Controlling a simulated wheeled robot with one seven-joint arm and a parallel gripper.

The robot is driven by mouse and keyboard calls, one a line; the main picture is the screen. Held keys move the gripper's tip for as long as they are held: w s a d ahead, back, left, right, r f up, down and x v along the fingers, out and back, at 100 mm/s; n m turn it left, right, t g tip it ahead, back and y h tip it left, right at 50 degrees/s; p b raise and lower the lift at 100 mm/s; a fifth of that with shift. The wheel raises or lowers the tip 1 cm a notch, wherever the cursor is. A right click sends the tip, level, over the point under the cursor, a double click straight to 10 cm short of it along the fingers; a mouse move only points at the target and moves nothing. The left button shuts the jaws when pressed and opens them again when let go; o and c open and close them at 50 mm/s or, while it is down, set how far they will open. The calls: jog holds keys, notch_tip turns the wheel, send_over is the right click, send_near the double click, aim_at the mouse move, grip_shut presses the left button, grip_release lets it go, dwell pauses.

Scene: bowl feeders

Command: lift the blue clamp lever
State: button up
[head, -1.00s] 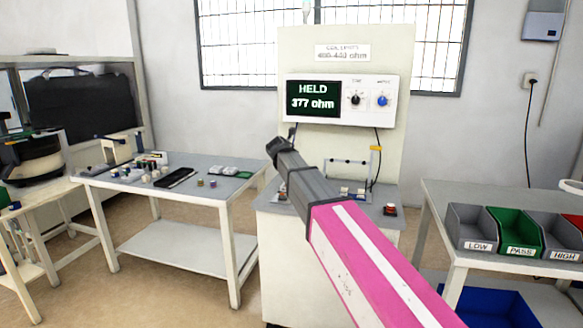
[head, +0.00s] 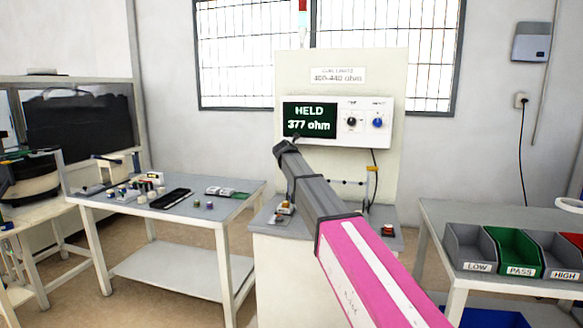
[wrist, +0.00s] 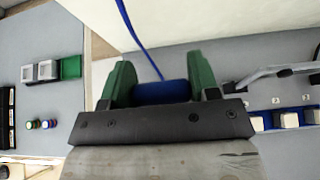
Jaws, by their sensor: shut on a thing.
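In the wrist view my gripper (wrist: 160,72) has its two green fingers closed on either side of a short blue cylinder, the grip of the blue clamp lever (wrist: 160,92). A thin blue strand runs from the cylinder toward the top of the picture. In the head view my gripper (head: 285,147) is at the dark far end of my arm, in front of the test stand (head: 395,85). The lever and fingers cannot be made out there, as my arm hides much of the stand's top.
The stand's display (head: 309,120) reads HELD 377 ohm. A table with small parts (head: 235,190) stands at left. A table at right carries LOW (head: 478,266), PASS (head: 520,270) and HIGH (head: 565,274) bins. A cable (head: 375,165) hangs on the stand's right side.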

jog(key=shift+w+d+f, duration=0.15)
jog(key=shift+w, duration=0.5)
jog(key=o, duration=1.3)
jog(key=v, duration=1)
jog(key=shift+s+r, duration=0.25)
jog(key=shift+s, duration=0.1)
